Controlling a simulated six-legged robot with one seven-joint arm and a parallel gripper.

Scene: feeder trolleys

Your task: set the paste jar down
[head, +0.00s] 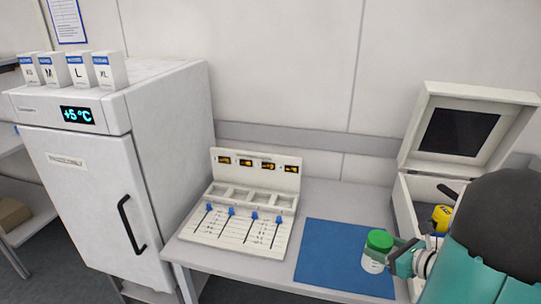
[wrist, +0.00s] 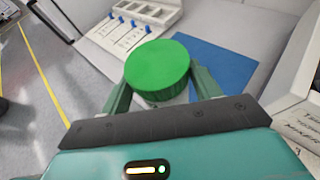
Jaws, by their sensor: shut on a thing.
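The paste jar (head: 374,262) is a small clear-white jar with a green lid. My gripper (head: 389,261) is shut on it from the right and holds it upright over or on the right part of the blue mat (head: 325,254). I cannot tell whether its base touches the mat. In the wrist view the green lid of the jar (wrist: 157,68) fills the space between the two fingers of my gripper (wrist: 155,95), and the jar's body is mostly hidden below it.
A white tray unit (head: 240,212) with blue sliders stands left of the mat. An open white box (head: 405,200) with a raised lid and a yellow item (head: 441,214) inside stands at the right. A white fridge (head: 85,185) is at the left. The mat's left part is clear.

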